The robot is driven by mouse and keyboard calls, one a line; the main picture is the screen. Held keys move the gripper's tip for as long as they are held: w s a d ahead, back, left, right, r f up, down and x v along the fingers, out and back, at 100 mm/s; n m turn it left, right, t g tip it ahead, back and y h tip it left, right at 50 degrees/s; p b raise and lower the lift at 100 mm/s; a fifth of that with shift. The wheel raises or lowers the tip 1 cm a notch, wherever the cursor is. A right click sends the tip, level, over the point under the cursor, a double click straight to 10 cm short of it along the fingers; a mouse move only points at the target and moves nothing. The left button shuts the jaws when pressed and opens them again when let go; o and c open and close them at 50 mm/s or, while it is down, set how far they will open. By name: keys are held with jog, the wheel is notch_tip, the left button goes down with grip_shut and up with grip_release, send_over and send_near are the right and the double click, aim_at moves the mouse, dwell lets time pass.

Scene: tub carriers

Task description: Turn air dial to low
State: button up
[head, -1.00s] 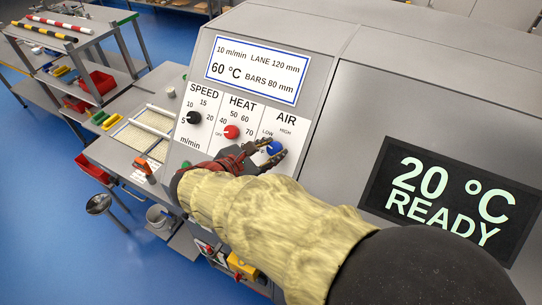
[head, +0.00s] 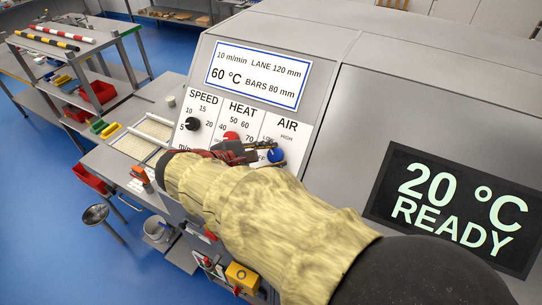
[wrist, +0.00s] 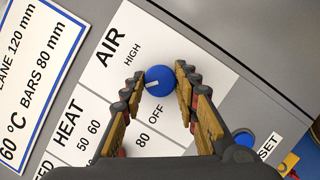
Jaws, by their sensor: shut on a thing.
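The blue AIR dial (head: 276,155) is on the sloping white control panel, at the right end of the row of dials. In the wrist view the dial (wrist: 159,78) sits between my two fingertips, and its white mark points left, toward the left finger. The HIGH and OFF labels show there; LOW is hidden behind the finger, but shows in part in the head view. My gripper (wrist: 160,85) is shut on the dial, with a fingertip on each side. In the head view my gripper (head: 263,152) reaches it from the left and hides part of the panel.
The black SPEED dial (head: 192,124) and red HEAT dial (head: 231,138) are left of the AIR dial. A blue button (wrist: 243,138) with a partly hidden label is close to the right finger. A display (head: 455,207) reads 20 °C READY.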

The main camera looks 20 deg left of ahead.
jog(key=o, duration=1.2)
jog(key=shift+c, duration=0.2)
jog(key=v, duration=1.2)
